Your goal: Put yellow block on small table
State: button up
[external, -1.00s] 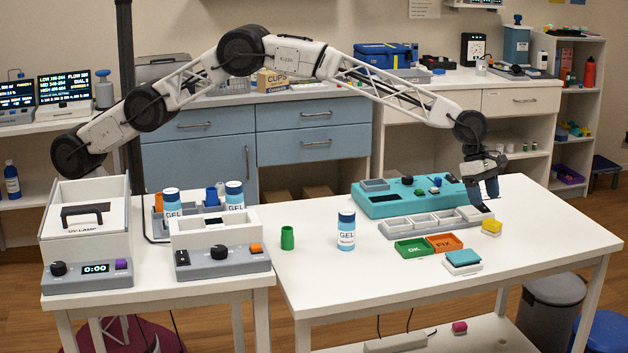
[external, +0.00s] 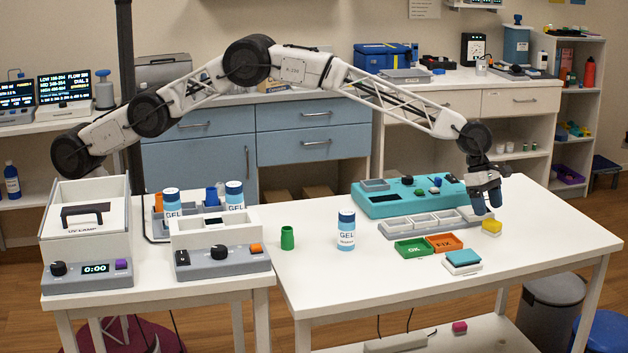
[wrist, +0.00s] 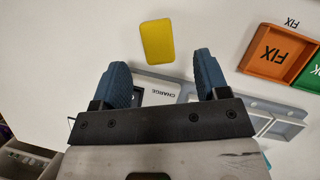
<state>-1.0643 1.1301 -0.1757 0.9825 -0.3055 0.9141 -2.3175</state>
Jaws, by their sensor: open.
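The yellow block (external: 491,227) stands on the white table at the right, just beside the end of the grey compartment tray. It also shows in the wrist view (wrist: 157,41), just beyond the fingertips and between their lines. My gripper (external: 487,205) is open and empty, with blue fingers, above and slightly behind the block and apart from it. In the wrist view the gripper (wrist: 160,70) has its two fingers spread wide. There are two white tables side by side, a larger one at right (external: 375,290) and a smaller one at left (external: 200,287).
A grey compartment tray (external: 395,232) and teal device (external: 375,207) lie left of my gripper. Green OK (external: 412,248) and orange FIX (external: 444,243) trays and a teal-topped block (external: 463,258) are near. A GEL bottle (external: 346,230) and green cup (external: 287,238) stand farther left. Devices crowd the left table.

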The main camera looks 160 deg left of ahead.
aim_at(493, 221)
jog(key=shift+f, duration=0.2)
dwell(0.3)
jog(key=shift+x, duration=2.5)
jog(key=shift+a, duration=0.15)
jog(key=shift+w, duration=0.1)
jog(key=c, duration=1.1)
jog(key=shift+r, duration=0.15)
